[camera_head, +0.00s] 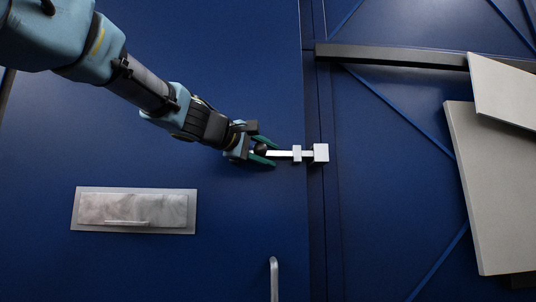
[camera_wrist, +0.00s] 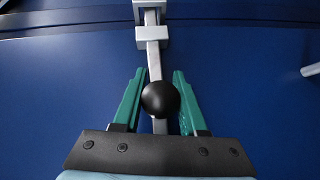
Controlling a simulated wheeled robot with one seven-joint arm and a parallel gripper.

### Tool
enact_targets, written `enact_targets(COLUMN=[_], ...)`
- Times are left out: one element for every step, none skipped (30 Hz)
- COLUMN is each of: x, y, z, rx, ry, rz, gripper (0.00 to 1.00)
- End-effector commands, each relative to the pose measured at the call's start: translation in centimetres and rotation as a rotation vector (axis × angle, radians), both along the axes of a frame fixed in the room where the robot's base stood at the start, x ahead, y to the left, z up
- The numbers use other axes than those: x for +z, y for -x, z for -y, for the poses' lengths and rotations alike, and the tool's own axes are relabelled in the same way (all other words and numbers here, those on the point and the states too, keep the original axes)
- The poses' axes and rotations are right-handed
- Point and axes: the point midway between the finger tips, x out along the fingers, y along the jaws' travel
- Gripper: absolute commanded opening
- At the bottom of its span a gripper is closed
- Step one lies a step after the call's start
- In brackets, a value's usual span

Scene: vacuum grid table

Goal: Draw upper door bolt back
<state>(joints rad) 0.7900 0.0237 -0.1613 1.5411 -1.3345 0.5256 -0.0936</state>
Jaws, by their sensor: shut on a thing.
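The upper door bolt (camera_head: 281,153) is a light metal bar on the blue door (camera_head: 230,60), with a round black knob at its left end. The bar passes through a guide (camera_head: 297,153) and reaches the square keeper (camera_head: 321,152) on the frame at the right. My gripper (camera_head: 265,151) comes from the upper left and has its green fingers on either side of the knob. The bar (camera_wrist: 154,60) runs up through the guide (camera_wrist: 152,34) into the keeper (camera_wrist: 149,9).
A metal plate with a flap (camera_head: 133,210) is on the door at lower left. A door handle (camera_head: 274,280) stands out below the bolt. At right, a dark rail (camera_head: 390,55) and pale panels (camera_head: 490,190) stand beyond the frame. The door around the bolt is clear.

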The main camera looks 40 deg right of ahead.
Motion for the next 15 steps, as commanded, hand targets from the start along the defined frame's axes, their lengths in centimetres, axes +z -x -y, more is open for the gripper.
enact_targets(x=[-0.1, -0.1, -0.1, -0.1, -0.1, -0.1, -0.1, -0.1, -0.1, -0.1, -0.2, -0.3, -0.4, -0.4, -0.4], y=[0.0, 0.0, 0.0, 0.0, 0.0, 0.0, 0.0, 0.0, 0.0, -0.1, -0.3, -0.7, -1.1, -1.5, -1.9], z=[0.0, 0.0, 0.0, 0.0, 0.0, 0.0, 0.0, 0.0, 0.0, -0.1, -0.3, -0.7, -1.1, -1.6, -2.1], rx=[0.0, 0.0, 0.0, 0.0, 0.0, 0.0, 0.0, 0.0, 0.0, 0.0, 0.001, 0.002, 0.003, 0.003, 0.004], ry=[-0.001, -0.001, -0.001, -0.001, -0.001, -0.001, -0.001, -0.001, -0.001, -0.001, 0.0, 0.001, 0.001, 0.002, 0.002], rz=[0.0, 0.0, 0.0, 0.0, 0.0, 0.0, 0.0, 0.0, 0.0, 0.0, 0.0, -0.001, -0.001, 0.0, 0.001], gripper=[0.0, 0.0, 0.0, 0.0, 0.0, 0.0, 0.0, 0.0, 0.0, 0.0, 0.0, 0.0, 0.0, 0.0, 0.0])
